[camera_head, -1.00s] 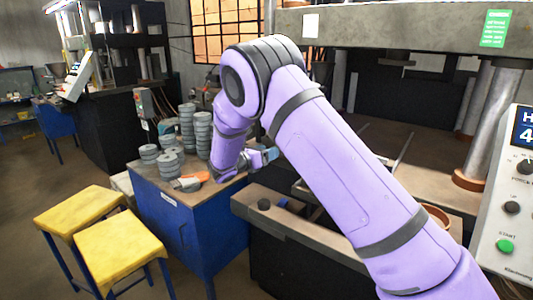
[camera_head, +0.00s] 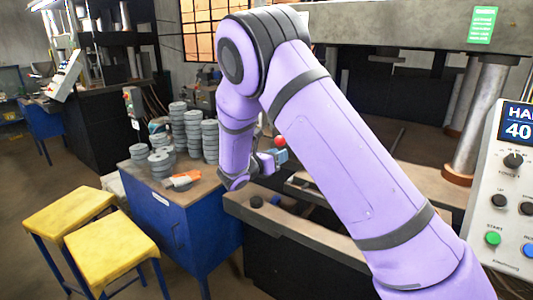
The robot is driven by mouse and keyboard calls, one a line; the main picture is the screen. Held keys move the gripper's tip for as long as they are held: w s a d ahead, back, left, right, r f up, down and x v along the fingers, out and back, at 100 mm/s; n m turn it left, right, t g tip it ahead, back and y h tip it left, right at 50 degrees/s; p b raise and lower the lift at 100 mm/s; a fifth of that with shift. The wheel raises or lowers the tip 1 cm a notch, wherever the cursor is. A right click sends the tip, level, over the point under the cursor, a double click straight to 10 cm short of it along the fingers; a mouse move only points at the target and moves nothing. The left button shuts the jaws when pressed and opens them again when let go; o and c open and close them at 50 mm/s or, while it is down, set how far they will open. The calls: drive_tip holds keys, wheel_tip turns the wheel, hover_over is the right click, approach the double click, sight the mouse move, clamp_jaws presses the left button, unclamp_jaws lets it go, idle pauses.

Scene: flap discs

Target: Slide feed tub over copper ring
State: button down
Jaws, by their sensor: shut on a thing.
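My gripper (camera_head: 268,160) is at the end of my purple arm, right of the blue cabinet's top and near the press bed's left end. It is small in view and partly hidden by my forearm. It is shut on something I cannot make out. A small blue-grey part and a red round thing (camera_head: 280,141) show at the gripper; I cannot tell whether either is held. A copper-coloured ring (camera_head: 457,175) sits around the foot of a steel column at the right, well apart from my gripper. I cannot pick out the feed tub with certainty.
Stacks of grey discs (camera_head: 193,130) and an orange-and-grey tool (camera_head: 182,179) are on the blue cabinet (camera_head: 178,232). Two yellow stools (camera_head: 112,252) stand at lower left. A control panel (camera_head: 508,190) is at right. My arm hides much of the press bed.

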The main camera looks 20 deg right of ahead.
drive_tip(key=shift+s+d, duration=0.15)
drive_tip(key=shift+s, duration=0.1)
drive_tip(key=c, duration=0.8)
unclamp_jaws()
drive_tip(key=v, duration=1.1)
